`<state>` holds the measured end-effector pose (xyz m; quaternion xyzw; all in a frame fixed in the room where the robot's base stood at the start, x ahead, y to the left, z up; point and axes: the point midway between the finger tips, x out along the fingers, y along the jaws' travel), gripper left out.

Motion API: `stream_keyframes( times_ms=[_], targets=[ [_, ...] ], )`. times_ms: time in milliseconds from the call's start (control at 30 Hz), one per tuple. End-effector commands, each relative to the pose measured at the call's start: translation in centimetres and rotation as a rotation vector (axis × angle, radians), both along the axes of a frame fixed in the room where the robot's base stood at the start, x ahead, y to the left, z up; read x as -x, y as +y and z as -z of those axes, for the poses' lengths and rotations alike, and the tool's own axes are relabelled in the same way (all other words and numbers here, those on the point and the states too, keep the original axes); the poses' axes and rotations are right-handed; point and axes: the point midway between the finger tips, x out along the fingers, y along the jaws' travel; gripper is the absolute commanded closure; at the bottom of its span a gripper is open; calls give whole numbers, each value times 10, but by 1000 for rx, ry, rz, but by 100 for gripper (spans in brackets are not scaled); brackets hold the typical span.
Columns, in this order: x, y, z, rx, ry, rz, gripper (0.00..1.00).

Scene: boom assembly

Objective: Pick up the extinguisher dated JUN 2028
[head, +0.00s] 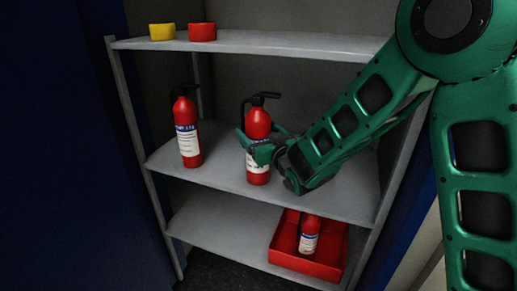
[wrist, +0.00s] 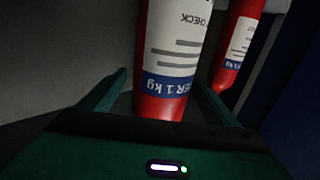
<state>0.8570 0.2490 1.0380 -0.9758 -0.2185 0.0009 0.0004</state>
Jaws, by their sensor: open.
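Two red extinguishers with black handles stand upright on the middle shelf, the left extinguisher (head: 187,130) and the right extinguisher (head: 258,122). My gripper (head: 260,142) is open at the right extinguisher, with a finger to each side of its body. In the wrist view, that extinguisher (wrist: 172,50) appears upside down between the open fingers; its label shows "CHECK" and "1 kg". The left extinguisher (wrist: 238,45) is beyond the right finger there. A third extinguisher (head: 309,236) is in the red tray below. No date is readable on any of them.
The middle shelf (head: 222,155) has free room between the two extinguishers. The red tray (head: 300,267) is on the bottom shelf. Shelf posts stand at both sides.

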Motion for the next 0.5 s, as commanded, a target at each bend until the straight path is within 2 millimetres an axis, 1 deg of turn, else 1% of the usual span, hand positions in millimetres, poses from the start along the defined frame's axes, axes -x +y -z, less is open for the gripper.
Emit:
stream_keyframes(
  times_ms=[67, 267, 367, 400, 467, 500],
  targets=[
    [-3, 1, 0, 0, -1, 0, 17],
    [-3, 1, 0, 0, -1, 0, 17],
    [-3, 1, 0, 0, -1, 0, 38],
    [-3, 1, 0, 0, -1, 1, 48],
    [-3, 1, 0, 0, -1, 1, 62],
    [-3, 1, 0, 0, -1, 1, 72]
  ],
)
